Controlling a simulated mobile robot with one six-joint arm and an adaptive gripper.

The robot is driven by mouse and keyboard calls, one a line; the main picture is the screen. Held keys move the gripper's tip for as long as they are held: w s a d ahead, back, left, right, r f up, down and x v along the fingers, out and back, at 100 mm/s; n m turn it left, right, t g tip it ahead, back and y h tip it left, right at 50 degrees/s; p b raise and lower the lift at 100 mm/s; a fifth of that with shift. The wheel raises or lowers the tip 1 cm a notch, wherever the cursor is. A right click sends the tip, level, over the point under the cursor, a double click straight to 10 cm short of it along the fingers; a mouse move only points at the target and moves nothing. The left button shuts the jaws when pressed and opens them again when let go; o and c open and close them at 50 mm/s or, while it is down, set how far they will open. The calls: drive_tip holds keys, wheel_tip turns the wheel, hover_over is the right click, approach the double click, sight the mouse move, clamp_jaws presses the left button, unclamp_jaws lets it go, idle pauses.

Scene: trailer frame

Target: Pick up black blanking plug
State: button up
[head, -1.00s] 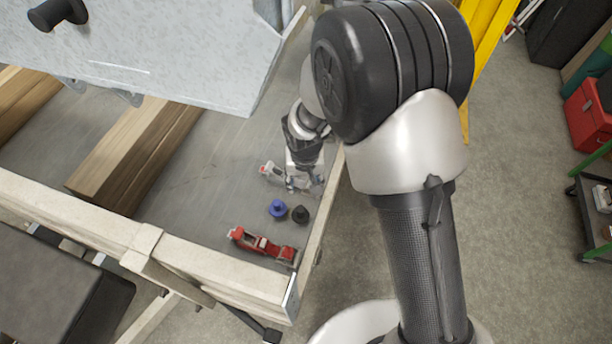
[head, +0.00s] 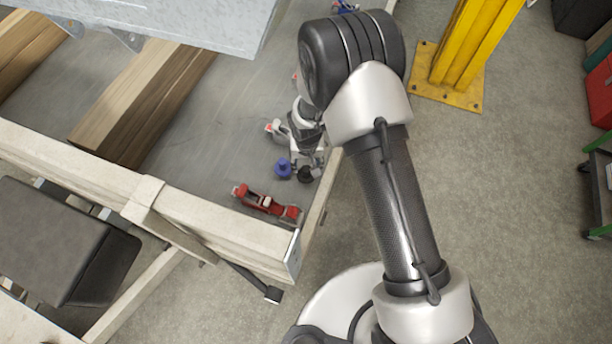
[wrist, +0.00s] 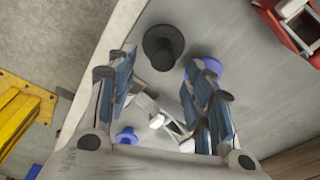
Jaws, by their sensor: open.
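The black blanking plug (head: 305,174) stands on the grey surface near the right-hand rail in the head view. In the wrist view the black plug (wrist: 163,47) is a dark disc with a raised stem, ahead of the fingertips and roughly between their lines. My gripper (wrist: 160,85) is open and empty. In the head view my gripper (head: 306,150) is just behind the plug and close to it, partly covered by my arm. A blue plug (head: 283,168) stands just left of the black one; in the wrist view a blue plug (wrist: 205,68) is partly behind the right finger.
A red clamp-like tool (head: 266,203) lies in front of the plugs. A red-and-white tool (head: 278,131) lies beside my gripper. Another blue plug (wrist: 126,136) shows between the fingers' bases. The pale frame rail (head: 190,213) edges the surface. Wooden beams (head: 140,100) lie left.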

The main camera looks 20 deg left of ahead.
sight(306, 169)
wheel_tip(306, 169, down, 5)
drive_tip(key=shift+a+f+b, duration=0.1)
drive_tip(key=shift+b, duration=0.6)
drive_tip(key=shift+s, duration=0.1)
clamp_jaws()
